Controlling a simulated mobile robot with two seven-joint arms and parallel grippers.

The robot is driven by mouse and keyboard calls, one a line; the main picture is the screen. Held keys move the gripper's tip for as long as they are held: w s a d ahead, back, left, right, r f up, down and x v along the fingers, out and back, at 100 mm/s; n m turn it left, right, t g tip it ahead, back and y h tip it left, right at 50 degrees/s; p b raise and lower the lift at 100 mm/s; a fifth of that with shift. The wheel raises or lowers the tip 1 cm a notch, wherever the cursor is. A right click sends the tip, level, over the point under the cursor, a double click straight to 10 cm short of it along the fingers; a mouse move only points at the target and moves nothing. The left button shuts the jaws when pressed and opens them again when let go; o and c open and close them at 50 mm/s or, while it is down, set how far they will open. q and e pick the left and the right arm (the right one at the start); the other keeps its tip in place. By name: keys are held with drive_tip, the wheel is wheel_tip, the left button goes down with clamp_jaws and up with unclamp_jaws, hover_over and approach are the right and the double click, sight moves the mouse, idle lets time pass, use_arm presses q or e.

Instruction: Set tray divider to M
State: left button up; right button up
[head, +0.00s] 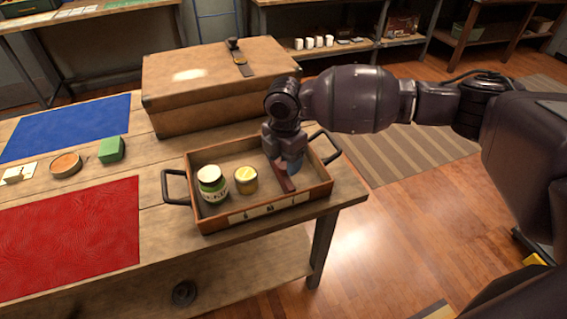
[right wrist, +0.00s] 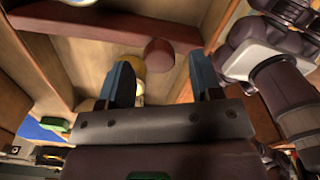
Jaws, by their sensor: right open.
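The wooden tray (head: 210,222) stands on the table with a dark handle at each end. Its front wall has a pale strip (head: 268,208) with several small marks, the middle one looking like an M. The red-brown divider (head: 287,183) crosses the tray right of the jars, its front end near the right-hand mark. In the right wrist view the divider (right wrist: 105,25) is a bar with a round knob (right wrist: 158,55). My right gripper (head: 292,165) is over the divider, open, its fingers (right wrist: 160,82) on either side below the knob in the picture. Contact is unclear. My left gripper is out of view.
A green-labelled jar (head: 212,187) and a yellow jar (head: 246,180) stand in the tray left of the divider. A large brown case (head: 205,90) sits close behind it. A red mat (head: 75,235), blue mat (head: 75,125) and green block (head: 111,149) lie left.

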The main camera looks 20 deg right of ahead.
drive_tip(key=shift+f, duration=0.85)
clamp_jaws()
drive_tip(key=shift+a, duration=0.1)
